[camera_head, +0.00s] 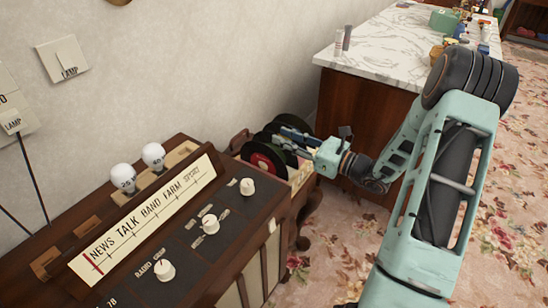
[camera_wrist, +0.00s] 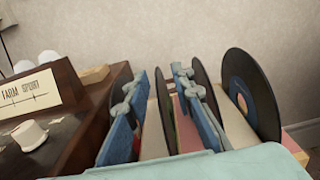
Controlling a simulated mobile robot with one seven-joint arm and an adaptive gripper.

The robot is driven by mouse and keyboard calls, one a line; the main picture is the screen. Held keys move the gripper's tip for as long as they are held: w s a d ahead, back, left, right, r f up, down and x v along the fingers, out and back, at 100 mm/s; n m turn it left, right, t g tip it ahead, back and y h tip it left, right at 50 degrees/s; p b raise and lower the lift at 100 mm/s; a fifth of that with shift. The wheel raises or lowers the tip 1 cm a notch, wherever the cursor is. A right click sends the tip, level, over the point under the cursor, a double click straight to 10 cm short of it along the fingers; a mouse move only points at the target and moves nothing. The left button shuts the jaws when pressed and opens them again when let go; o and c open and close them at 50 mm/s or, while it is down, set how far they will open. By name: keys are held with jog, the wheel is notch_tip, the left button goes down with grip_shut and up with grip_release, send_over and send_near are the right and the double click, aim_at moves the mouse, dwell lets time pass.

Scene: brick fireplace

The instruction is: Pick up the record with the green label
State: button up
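Black records stand on edge among sleeves in a crate beside the radio. My gripper (camera_head: 285,137) reaches down over the crate from the right. In the wrist view my gripper (camera_wrist: 160,82) has its two blue fingers apart, one on each side of a black record (camera_wrist: 164,108) seen nearly edge-on. A thin greenish strip shows low on that record; I cannot tell for sure that it is its label. Another record (camera_wrist: 250,95) with a blue and orange label stands right of the right finger. In the head view a red-labelled record (camera_head: 261,161) stands at the near side.
A large wooden radio (camera_head: 150,225) with white knobs stands left of the crate, close to the left finger. Pale sleeves (camera_wrist: 230,125) stand between the records. A marble-topped counter (camera_head: 385,45) is behind. Floral carpet (camera_head: 340,240) lies open at the right.

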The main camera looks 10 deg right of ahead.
aim_at(265, 137)
jog(key=x, duration=0.3)
jog(key=shift+w+a+b, duration=0.1)
jog(key=shift+a+b, duration=0.3)
jog(key=shift+a, duration=0.05)
grip_shut()
